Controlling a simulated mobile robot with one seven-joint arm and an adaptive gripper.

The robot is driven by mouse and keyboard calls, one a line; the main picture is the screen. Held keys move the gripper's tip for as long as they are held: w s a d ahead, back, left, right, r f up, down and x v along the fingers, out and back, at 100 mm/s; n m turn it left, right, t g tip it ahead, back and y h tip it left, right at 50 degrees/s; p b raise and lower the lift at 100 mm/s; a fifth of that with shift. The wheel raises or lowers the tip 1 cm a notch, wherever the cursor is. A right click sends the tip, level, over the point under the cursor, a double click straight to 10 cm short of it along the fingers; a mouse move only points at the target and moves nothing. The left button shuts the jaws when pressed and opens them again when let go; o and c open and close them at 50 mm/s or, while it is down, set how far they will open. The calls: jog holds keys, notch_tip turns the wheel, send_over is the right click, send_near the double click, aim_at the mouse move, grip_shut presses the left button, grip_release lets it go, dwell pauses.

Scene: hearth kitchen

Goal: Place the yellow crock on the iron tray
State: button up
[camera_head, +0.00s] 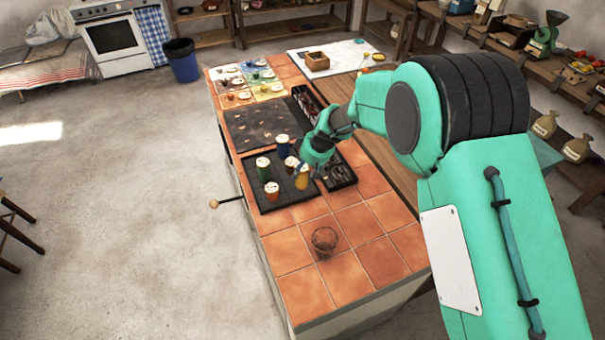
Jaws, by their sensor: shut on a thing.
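The yellow crock (301,180) is in my gripper (302,167), at the right part of the dark iron tray (287,201) on the tiled counter. My gripper is shut on the crock's upper part and partly hides it. I cannot tell whether the crock's base touches the tray or hangs just above it. Other lidded crocks stand on the tray: a blue one (282,149) at the back, a green one (263,172) at the left, a red one (272,195) in front, and a brownish one (291,167) close to the yellow crock.
A dark compartment tray (341,178) lies right of the iron tray. A dark slab (262,127) lies behind it. A round glass-like bowl (325,239) stands on the front tiles, with clear tiles around it. My arm reaches over the counter's right side.

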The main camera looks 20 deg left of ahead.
jog(key=shift+w+a, duration=0.45)
jog(key=shift+w, duration=0.1)
jog(key=shift+f+b, duration=0.35)
jog(key=shift+f, duration=1.35)
jog(key=shift+f, duration=0.2)
jog(key=o, duration=1.5)
jog(key=shift+r, duration=0.15)
jog(key=shift+s+d+r, duration=0.1)
jog(key=shift+d+r, duration=0.15)
jog(key=shift+r, duration=0.35)
jog(key=p+v, duration=0.1)
jog(key=v, duration=0.9)
jog(key=shift+d+r, duration=0.15)
jog(key=shift+r, duration=0.2)
